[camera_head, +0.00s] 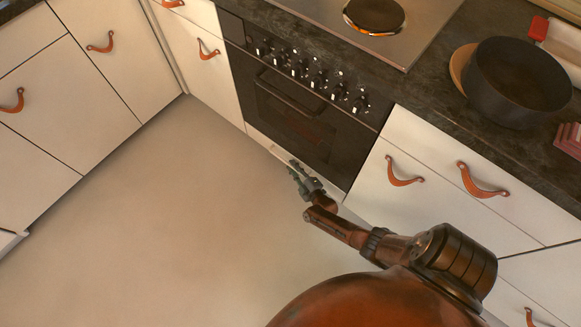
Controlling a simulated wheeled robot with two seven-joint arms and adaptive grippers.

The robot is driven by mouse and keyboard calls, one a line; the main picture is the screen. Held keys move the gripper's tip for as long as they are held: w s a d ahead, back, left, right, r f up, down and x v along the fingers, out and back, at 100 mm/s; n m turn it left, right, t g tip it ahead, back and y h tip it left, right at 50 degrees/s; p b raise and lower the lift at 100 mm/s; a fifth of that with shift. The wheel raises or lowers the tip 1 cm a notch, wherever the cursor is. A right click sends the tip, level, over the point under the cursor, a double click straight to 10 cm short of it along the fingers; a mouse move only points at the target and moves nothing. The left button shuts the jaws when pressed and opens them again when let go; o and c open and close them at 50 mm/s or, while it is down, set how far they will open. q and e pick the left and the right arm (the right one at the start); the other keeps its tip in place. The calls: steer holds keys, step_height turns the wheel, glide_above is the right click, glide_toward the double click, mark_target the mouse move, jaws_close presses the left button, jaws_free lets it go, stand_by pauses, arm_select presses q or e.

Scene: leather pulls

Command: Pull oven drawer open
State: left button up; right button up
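The black oven (300,128) is built into the cabinets at the upper middle, with a bar handle (286,92) across its door and a row of knobs above. Below the door runs a narrow pale strip (262,141), perhaps the oven drawer front; its right part is hidden by my gripper and arm. My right gripper (297,171) is at the foot of the oven, over or close to this strip. It is too small to tell whether its fingers are open or touching anything. My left gripper is out of view.
White cabinets with leather pulls flank the oven; one pull (403,172) is right of it. A dark pot (515,82) and a hob plate (374,14) are on the counter above. The pale floor (150,220) is clear.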

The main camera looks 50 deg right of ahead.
steer(key=shift+w, duration=0.1)
jaws_close()
stand_by(0.6)
